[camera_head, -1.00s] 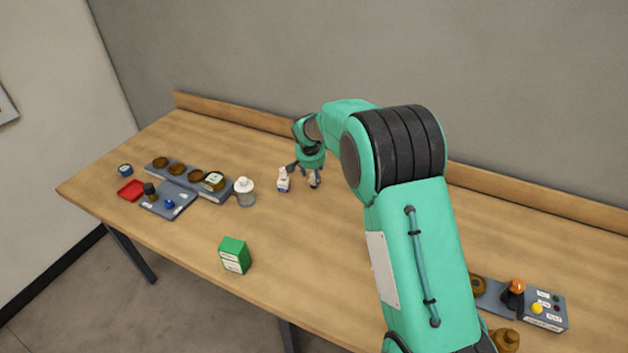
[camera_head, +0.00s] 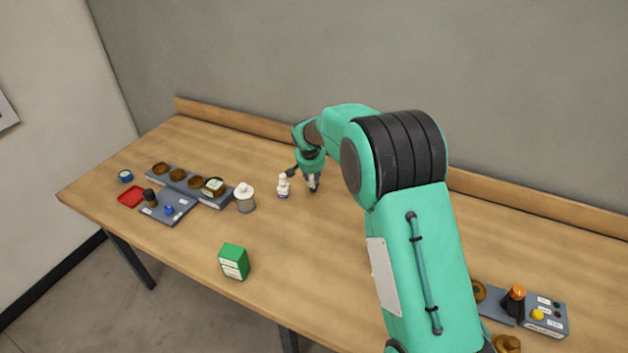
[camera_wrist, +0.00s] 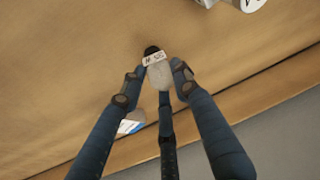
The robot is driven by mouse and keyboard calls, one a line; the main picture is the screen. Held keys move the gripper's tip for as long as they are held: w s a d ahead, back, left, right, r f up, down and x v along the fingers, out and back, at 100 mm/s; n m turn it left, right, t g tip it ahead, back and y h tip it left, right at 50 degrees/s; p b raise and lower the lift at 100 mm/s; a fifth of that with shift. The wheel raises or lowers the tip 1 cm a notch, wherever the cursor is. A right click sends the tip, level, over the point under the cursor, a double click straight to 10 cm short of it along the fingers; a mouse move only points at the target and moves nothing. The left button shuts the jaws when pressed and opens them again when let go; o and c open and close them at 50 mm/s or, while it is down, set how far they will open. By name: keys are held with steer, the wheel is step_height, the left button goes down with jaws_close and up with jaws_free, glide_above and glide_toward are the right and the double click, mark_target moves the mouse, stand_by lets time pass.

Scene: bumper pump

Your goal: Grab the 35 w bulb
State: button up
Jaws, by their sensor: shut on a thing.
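A small pale bulb (camera_wrist: 160,75) with a dark cap and a white label stands between my gripper's fingers in the wrist view. The label is upside down there and too small to read surely. My gripper (camera_wrist: 158,78) is shut on this bulb. In the head view my gripper (camera_head: 311,183) is low over the table, and the bulb is mostly hidden by the fingers. A similar white object (camera_head: 283,187), perhaps another bulb, stands upright just left of my gripper.
A white-topped jar (camera_head: 245,198) stands farther left, beside a grey rack (camera_head: 226,198) with brown round sockets. A green box (camera_head: 234,262) is near the front edge. A control block (camera_head: 545,315) with coloured buttons is at right. The table's middle is clear.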

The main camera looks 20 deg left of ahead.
steer(key=shift+r, duration=0.6)
steer(key=shift+r+p, duration=0.4)
steer(key=shift+r, duration=0.55)
steer(key=s+d+r+p, duration=0.1)
steer(key=s+d, duration=0.8)
steer(key=s, duration=0.3)
steer(key=shift+s+d, duration=0.3)
steer(key=shift+s, duration=0.1)
